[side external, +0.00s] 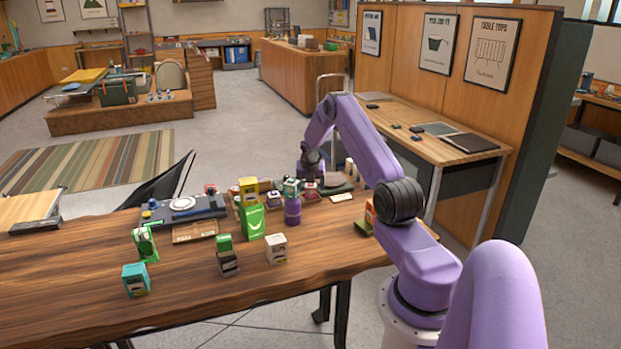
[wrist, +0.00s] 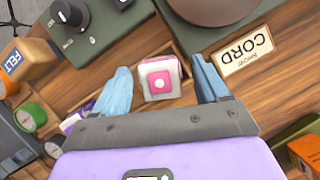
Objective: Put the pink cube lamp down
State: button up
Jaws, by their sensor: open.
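The pink cube lamp (wrist: 160,78), a small white cube with a pink square and white centre on its face, appears in the wrist view between the two blue fingertips of my gripper (wrist: 160,66). Bare wood shows on both sides of it, so the fingers look apart from it. In the side view my gripper is low over the far right part of the table (side external: 190,285). Small pinkish items show beneath and beside it there, and I cannot tell which is the lamp.
A CORD label (wrist: 243,55) lies right of the lamp. A grey-green device with knobs (wrist: 105,30) and a brown disc (wrist: 215,8) lie beyond. A FELT block (wrist: 30,65) is left.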

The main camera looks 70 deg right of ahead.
jog(key=v, duration=1.2)
jog(key=shift+f, duration=0.1)
